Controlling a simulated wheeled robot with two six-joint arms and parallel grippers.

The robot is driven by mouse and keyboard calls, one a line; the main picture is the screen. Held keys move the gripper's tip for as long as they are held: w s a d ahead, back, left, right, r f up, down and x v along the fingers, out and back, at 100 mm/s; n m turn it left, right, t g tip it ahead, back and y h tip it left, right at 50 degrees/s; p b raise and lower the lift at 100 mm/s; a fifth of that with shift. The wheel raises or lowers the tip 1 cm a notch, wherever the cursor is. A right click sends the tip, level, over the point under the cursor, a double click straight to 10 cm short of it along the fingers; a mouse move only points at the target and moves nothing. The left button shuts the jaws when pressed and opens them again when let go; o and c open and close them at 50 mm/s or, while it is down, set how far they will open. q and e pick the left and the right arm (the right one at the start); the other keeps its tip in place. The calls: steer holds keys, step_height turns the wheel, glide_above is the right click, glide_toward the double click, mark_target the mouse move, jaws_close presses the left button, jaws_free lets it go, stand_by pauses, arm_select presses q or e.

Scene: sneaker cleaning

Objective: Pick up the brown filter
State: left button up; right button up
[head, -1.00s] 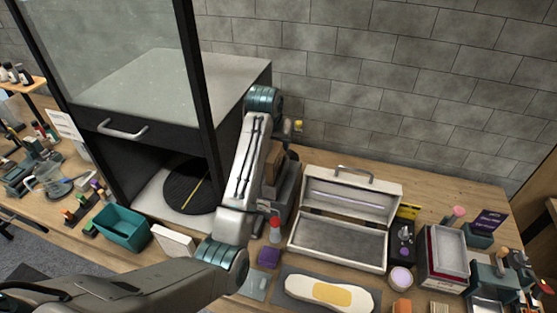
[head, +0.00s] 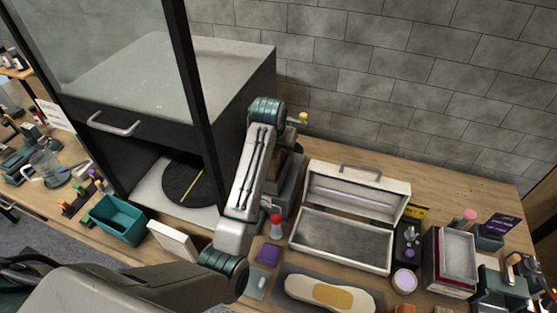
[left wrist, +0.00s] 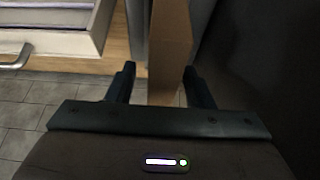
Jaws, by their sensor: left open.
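The brown filter (left wrist: 170,45) shows in the left wrist view as a flat brown panel standing on edge. My left gripper (left wrist: 158,78) is open, with one dark finger on each side of the panel's line. The panel's near end lies between the fingers or just beyond them; I cannot tell how deep. Gaps show on both sides, so the fingers do not grip it. In the head view my left forearm hides most of the gripper and the filter. My right gripper is not in view.
An open white case (head: 345,240) stands right of my left arm. A grey box (head: 287,190) is partly hidden behind the arm. A dark cabinet (head: 240,95) stands close on the left. A red-capped bottle (head: 276,228) and a purple block (head: 268,254) sit in front.

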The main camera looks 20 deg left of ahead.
arm_select(q)
steer(key=shift+w+f, duration=0.3)
steer(key=shift+f, duration=0.15)
steer(key=shift+s, duration=0.1)
steer(key=shift+c, duration=0.7)
steer(key=c, duration=0.9)
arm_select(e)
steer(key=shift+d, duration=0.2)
